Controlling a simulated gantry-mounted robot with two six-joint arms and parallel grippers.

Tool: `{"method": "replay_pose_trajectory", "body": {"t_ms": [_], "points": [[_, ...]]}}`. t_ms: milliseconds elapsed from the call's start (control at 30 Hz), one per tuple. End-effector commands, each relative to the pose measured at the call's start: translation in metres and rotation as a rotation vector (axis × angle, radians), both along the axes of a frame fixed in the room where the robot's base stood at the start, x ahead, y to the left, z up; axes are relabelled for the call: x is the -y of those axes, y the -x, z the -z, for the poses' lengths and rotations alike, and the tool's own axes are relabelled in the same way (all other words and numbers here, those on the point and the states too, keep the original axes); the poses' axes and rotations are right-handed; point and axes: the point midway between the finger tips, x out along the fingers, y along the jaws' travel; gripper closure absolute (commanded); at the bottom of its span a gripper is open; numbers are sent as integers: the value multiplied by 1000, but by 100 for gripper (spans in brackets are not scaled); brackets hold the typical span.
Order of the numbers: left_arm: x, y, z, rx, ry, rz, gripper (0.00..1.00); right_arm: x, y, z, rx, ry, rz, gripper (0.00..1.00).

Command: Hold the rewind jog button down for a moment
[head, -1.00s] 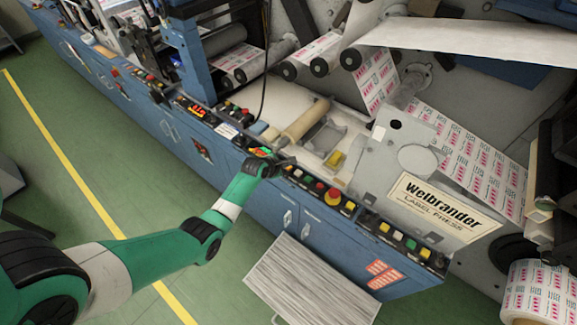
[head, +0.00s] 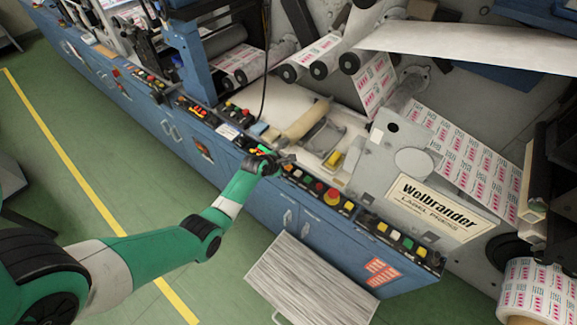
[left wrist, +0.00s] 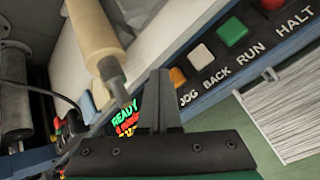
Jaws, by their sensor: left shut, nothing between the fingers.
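The orange jog button (left wrist: 177,76) sits above the label "JOG" on the dark control strip in the left wrist view. It is partly hidden by my fingers. My left gripper (left wrist: 163,73) is shut and empty, its fingertips just beside the button's left side in that view. I cannot tell whether they touch it. In the head view the left gripper (head: 291,158) is over the front control strip, just left of the row of buttons. My right gripper is not in view.
A white back button (left wrist: 201,54), green run button (left wrist: 232,33) and red halt button (left wrist: 271,3) line up beside it. A lit display (left wrist: 125,122) reads READY. A pale roller (head: 305,121) lies behind the strip. A yellow-ringed red button (head: 332,197) is farther right.

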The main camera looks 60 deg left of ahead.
Motion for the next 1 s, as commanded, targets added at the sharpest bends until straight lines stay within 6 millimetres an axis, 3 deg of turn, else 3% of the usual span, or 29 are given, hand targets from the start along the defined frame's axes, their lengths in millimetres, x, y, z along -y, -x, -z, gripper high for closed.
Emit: {"method": "replay_pose_trajectory", "body": {"t_ms": [533,1000], "points": [[0,0,-50,0,-1,-1,100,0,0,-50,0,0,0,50],[0,0,-50,0,-1,-1,100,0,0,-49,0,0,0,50]]}}
